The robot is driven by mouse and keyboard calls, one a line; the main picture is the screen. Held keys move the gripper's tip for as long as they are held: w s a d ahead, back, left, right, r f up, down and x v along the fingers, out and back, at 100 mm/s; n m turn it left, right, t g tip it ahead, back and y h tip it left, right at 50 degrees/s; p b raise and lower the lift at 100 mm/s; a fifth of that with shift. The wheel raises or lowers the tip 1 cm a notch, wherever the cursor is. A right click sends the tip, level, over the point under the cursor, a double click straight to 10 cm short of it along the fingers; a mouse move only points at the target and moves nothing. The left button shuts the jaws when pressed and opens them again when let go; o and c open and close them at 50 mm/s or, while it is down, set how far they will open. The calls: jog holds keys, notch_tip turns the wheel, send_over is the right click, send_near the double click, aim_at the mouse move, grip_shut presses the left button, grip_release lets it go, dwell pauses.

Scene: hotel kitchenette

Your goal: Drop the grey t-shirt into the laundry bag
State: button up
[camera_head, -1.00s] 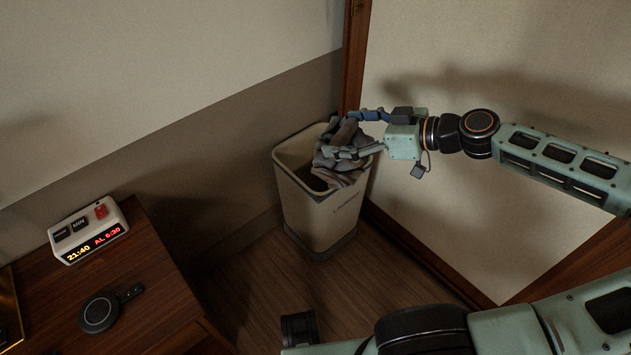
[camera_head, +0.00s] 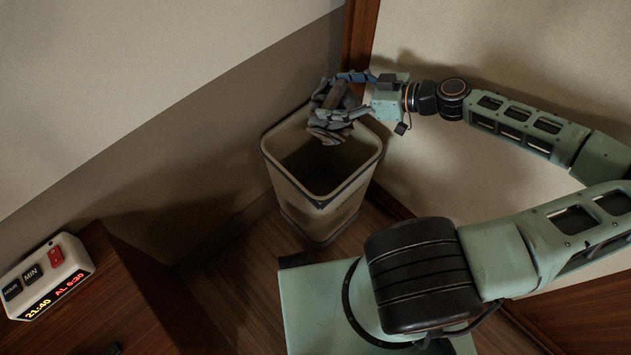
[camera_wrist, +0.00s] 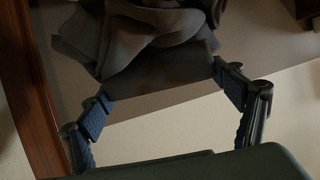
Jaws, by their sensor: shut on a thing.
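The grey t-shirt (camera_head: 336,108) is a crumpled bundle between the fingers of my gripper (camera_head: 352,96). It hangs over the far rim of the pale bin-like laundry bag (camera_head: 318,207), whose opening faces up. The inside that shows is dark and looks empty. In the wrist view the t-shirt (camera_wrist: 135,38) fills the top of the picture, with my gripper's blue-padded fingers (camera_wrist: 165,98) on either side of it. Whether the cloth touches the rim is hard to tell.
A wooden cabinet (camera_head: 110,300) with a white alarm clock (camera_head: 48,275) stands at the left. A wall is behind the laundry bag, and a wood-framed pale panel (camera_head: 430,45) is at the right. Wooden floor (camera_head: 235,255) shows left of the bag.

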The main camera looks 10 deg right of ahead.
jog(key=f, duration=0.4)
jog(key=a+f, duration=0.1)
jog(key=f, duration=0.2)
jog(key=shift+s+a+f+b, duration=0.1)
jog(key=shift+s+b, duration=0.25)
notch_tip(320, 180, down, 6)
jog(key=b, duration=0.2)
jog(key=shift+r+b, duration=0.2)
jog(key=shift+b, duration=0.2)
jog(key=o, duration=1.2)
jog(key=v, duration=0.7)
jog(key=shift+d+r, duration=0.1)
jog(key=shift+d, duration=0.15)
